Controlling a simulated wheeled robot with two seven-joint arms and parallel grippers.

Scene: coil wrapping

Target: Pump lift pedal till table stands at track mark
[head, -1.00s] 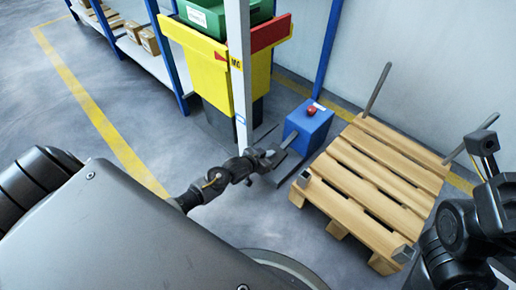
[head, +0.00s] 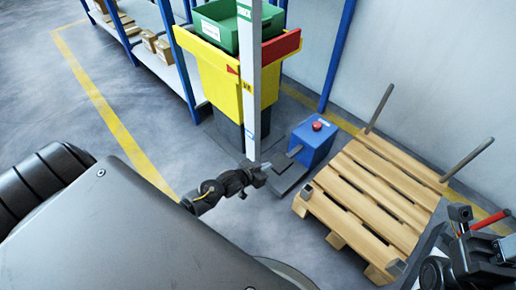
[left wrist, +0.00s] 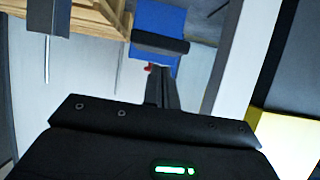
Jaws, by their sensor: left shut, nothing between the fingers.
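The lift table (head: 205,62) is yellow with a red edge and carries a green bin (head: 214,33). A small red pointer (head: 232,69) sits on its side, beside the pale upright track (head: 251,110). The track bears a yellow mark (head: 246,86) a little below the pointer and a green mark (head: 243,10) near the top. The dark pedal (head: 293,151) juts from a blue box (head: 316,144); a black bar (left wrist: 160,43) crosses the box in the left wrist view. My left gripper (head: 266,170) is shut and empty, short of the pedal. My right gripper (head: 460,214) is at the right edge, its jaws unclear.
A wooden pallet (head: 370,190) with grey posts lies right of the blue box. A shelf with cartons (head: 150,40) stands at the back left. A yellow floor line (head: 105,112) crosses open floor on the left. A red bar (head: 490,222) shows beside my right gripper.

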